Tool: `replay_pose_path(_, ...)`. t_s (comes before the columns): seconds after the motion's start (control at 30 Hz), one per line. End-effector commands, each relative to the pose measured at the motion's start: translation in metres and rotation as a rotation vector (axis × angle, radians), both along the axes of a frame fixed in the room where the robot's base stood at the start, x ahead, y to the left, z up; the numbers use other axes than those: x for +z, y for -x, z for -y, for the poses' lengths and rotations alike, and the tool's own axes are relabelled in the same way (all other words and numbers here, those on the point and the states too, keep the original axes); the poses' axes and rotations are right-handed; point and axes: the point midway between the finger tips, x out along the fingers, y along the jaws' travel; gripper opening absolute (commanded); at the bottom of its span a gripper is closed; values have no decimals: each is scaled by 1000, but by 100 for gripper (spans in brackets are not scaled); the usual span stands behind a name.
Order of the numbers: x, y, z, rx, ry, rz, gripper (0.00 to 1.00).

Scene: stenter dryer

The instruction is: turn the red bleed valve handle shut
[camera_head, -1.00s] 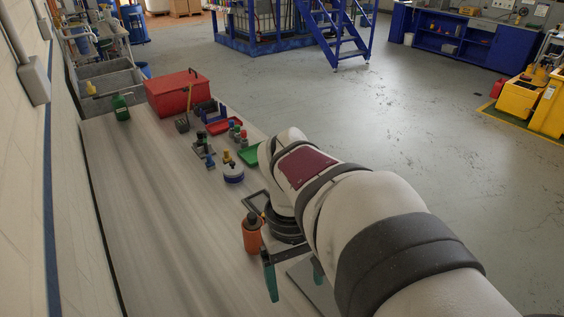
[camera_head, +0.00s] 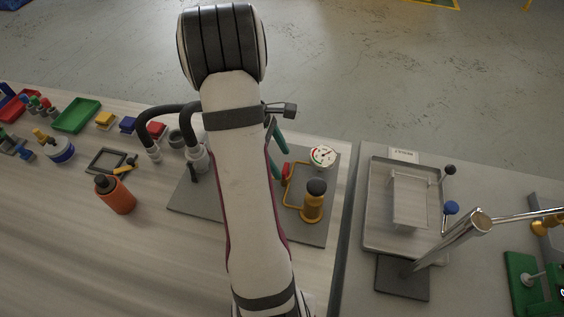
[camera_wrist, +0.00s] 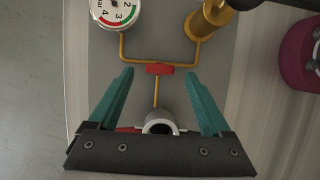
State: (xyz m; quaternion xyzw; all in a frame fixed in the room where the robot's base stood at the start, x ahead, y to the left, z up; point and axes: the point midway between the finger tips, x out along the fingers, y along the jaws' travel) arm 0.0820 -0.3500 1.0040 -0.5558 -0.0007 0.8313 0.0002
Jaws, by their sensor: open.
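A red handle (camera_wrist: 159,69) sits across the brass pipe (camera_wrist: 157,95) at its junction in the wrist view. In the head view a red part (camera_head: 286,171) shows just right of my arm, which hides some of the pipework. My gripper (camera_wrist: 156,74) is open, with its teal fingers either side of the red handle in the picture; no contact shows. The gripper also shows in the head view (camera_head: 278,137), partly behind my arm. A second red piece (camera_wrist: 127,130) is mostly hidden near the gripper base, beside a pale round fitting (camera_wrist: 160,123).
A pressure gauge (camera_head: 322,156) and a brass cylinder with a dark knob (camera_head: 315,204) stand on the grey plate (camera_head: 312,237). Black hoses (camera_head: 160,112) lie left of my arm. An orange bottle (camera_head: 116,196) stands farther left. A tray with a lever device (camera_head: 408,205) is at right.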

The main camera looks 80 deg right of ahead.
Motion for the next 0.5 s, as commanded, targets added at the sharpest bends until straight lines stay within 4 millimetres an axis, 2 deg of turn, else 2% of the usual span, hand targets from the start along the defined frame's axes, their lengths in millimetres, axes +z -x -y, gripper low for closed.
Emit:
replay_pose_path(0.1,-17,8,0,-2,-1,-1,82)
replay_pose_path(0.2,-24,10,0,0,0,0,82)
replay_pose_path(0.5,-26,11,0,-1,1,0,81)
